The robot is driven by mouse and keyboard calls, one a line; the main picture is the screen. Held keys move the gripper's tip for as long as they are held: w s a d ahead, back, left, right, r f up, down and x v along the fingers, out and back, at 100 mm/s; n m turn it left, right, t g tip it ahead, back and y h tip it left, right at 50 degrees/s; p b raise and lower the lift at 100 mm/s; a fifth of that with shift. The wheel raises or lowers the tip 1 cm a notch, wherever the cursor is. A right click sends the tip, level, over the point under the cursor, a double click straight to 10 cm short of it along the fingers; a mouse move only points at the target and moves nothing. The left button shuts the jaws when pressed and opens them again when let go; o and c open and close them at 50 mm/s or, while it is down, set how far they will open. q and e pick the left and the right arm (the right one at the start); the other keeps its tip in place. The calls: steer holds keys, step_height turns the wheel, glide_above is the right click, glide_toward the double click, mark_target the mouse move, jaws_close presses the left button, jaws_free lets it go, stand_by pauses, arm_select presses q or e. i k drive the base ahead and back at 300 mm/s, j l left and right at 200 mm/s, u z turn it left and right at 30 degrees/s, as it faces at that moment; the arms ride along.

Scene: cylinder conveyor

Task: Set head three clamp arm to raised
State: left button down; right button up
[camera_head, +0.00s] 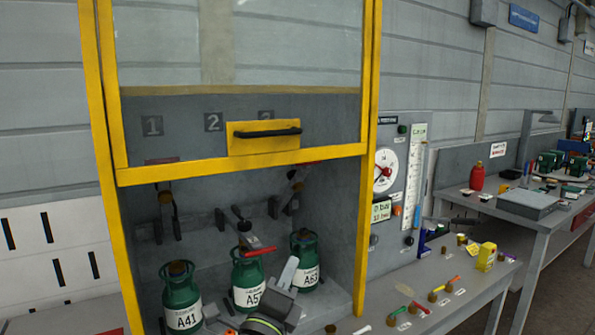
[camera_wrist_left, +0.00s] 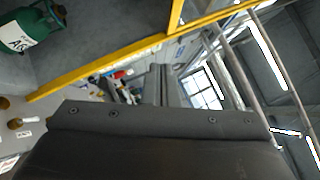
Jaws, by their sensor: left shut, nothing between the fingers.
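The head three clamp arm (camera_head: 296,176) is on the right inside the yellow-framed cabinet. It points upward, with a red end (camera_head: 311,163) partly hidden behind the door's lower yellow bar. Below it stands the green cylinder A63 (camera_head: 305,262), upright; it also shows in the wrist view (camera_wrist_left: 28,24). My left gripper (camera_head: 289,271) is shut and empty, in front of the cylinders A57 and A63, below the clamp arm and apart from it. In the wrist view a dark part of my gripper covers the bottom. My right gripper is not in view.
The cabinet door with its handle (camera_head: 267,133) is raised. The lowered red-handled arm (camera_head: 260,251) of head two is over cylinder A57 (camera_head: 247,280). Head one's arm (camera_head: 166,197) is above cylinder A41 (camera_head: 181,300). A gauge panel (camera_head: 404,165) stands right of the yellow post (camera_head: 367,200).

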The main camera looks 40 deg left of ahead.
mark_target(296, 185)
steer(key=i+j, duration=0.75)
